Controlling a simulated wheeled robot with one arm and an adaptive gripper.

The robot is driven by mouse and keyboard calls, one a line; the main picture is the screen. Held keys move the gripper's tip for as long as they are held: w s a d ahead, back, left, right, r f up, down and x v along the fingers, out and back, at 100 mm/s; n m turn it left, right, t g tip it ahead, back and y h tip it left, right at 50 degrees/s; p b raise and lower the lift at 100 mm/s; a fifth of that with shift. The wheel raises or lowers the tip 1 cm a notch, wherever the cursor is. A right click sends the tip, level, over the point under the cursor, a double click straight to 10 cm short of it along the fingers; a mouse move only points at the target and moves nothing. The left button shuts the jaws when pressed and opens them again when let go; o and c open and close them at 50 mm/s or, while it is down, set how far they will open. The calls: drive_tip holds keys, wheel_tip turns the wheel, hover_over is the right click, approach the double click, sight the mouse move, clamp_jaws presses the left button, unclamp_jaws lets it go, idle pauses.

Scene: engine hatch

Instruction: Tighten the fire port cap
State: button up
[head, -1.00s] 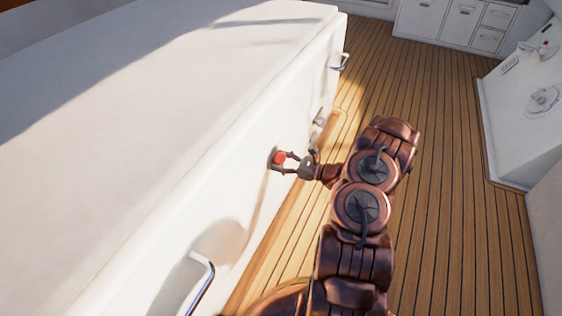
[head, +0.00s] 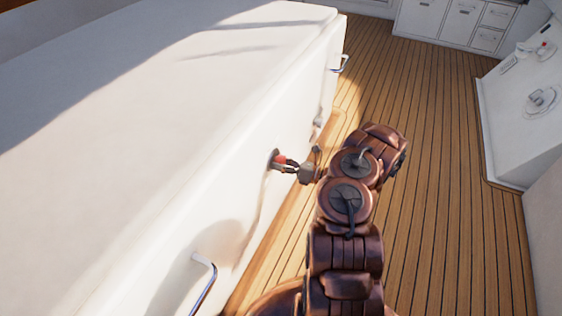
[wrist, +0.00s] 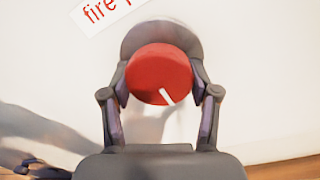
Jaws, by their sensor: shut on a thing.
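The red fire port cap (head: 279,160) sits on the side wall of the white engine box. In the wrist view the cap (wrist: 159,74) is a round red disc with a white mark at its lower edge, pointing down and slightly right. A grey round plate (wrist: 157,38) shows behind it. My gripper (head: 287,162) reaches the cap from the right. In the wrist view my gripper (wrist: 160,90) has a finger on either side of the cap and is shut on it. The fingertips are partly hidden by the cap.
A white label (wrist: 104,12) with red letters reading "fire p" is cut off above the cap. Metal handles stick out of the white wall, one near (head: 204,284) and one farther off (head: 341,64). The wooden deck (head: 450,130) at right is clear.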

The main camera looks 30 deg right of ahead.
drive_tip(key=m, duration=0.4)
drive_tip(key=shift+a+m, duration=0.1)
drive_tip(key=shift+m, duration=0.3)
drive_tip(key=m, duration=0.4)
drive_tip(key=shift+r+m+t, duration=0.1)
drive_tip(key=shift+m+t, duration=0.3)
drive_tip(key=m, duration=0.5)
drive_tip(key=shift+s+r+h, duration=0.1)
drive_tip(key=shift+h, duration=0.2)
drive_tip(key=shift+m+h, duration=0.3)
drive_tip(key=shift+m, duration=2)
drive_tip(key=o, duration=1.2)
drive_tip(key=shift+c, duration=0.2)
